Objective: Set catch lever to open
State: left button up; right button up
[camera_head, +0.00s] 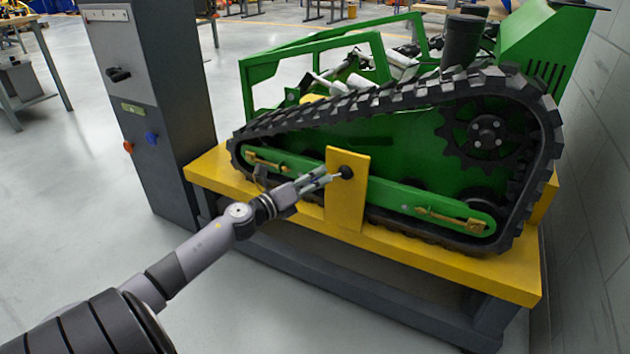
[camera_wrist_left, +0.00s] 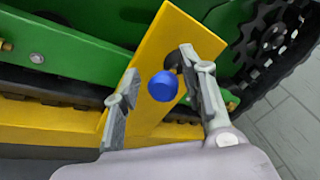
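A yellow upright plate (camera_head: 347,212) stands against the side of the green tracked carrier (camera_head: 400,135). My left gripper (camera_head: 325,178) is at the plate, fingers apart. In the left wrist view the ball lies between the open fingers (camera_wrist_left: 160,78), with gaps on both sides. My right gripper is not in view.
The carrier's black track (camera_head: 400,97) rises above and behind the plate. The carrier stands on a yellow-topped bench (camera_head: 440,258). A grey control cabinet (camera_head: 155,100) with knobs stands at the left, and a grey wall (camera_head: 595,200) at the right. Floor in front is clear.

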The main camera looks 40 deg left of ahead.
pick_arm(q)
jog(key=shift+d, duration=0.2)
jog(key=shift+s+f, duration=0.1)
jog(key=shift+s, duration=0.15)
jog(key=s+a, duration=0.1)
jog(key=s, duration=1)
jog(key=shift+s+a, duration=0.15)
jog(key=shift+s, duration=0.05)
